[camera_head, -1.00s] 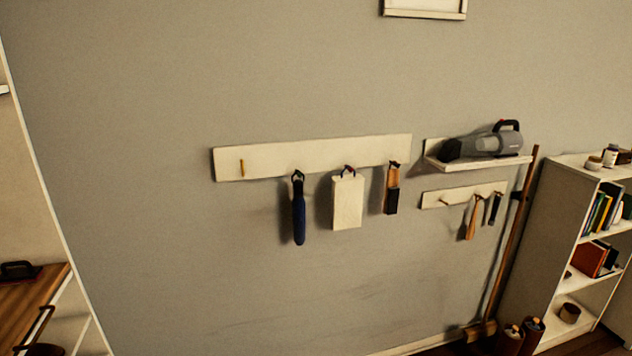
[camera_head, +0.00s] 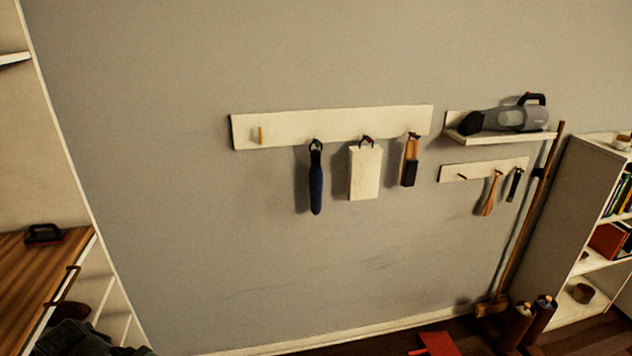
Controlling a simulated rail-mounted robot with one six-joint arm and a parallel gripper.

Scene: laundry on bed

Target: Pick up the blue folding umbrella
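The blue folding umbrella (camera_head: 316,190) hangs upright by its strap from a peg on the white wall rail (camera_head: 290,122). It is closed, slim and dark blue, with a dark handle at the top. Nothing touches it apart from the peg and perhaps the wall behind. No gripper fingers show in the head view. A dark grey ridged shape at the bottom left edge may be part of my arm, well below and left of the umbrella.
A cream bag or board (camera_head: 365,173) and a brown-and-black brush-like item (camera_head: 410,162) hang to the right. A shelf (camera_head: 500,138) holds a handheld vacuum (camera_head: 505,118). A wooden counter (camera_head: 40,265) stands at left. A broom (camera_head: 535,210) leans near the bookcase (camera_head: 560,215). Wall below the umbrella is clear.

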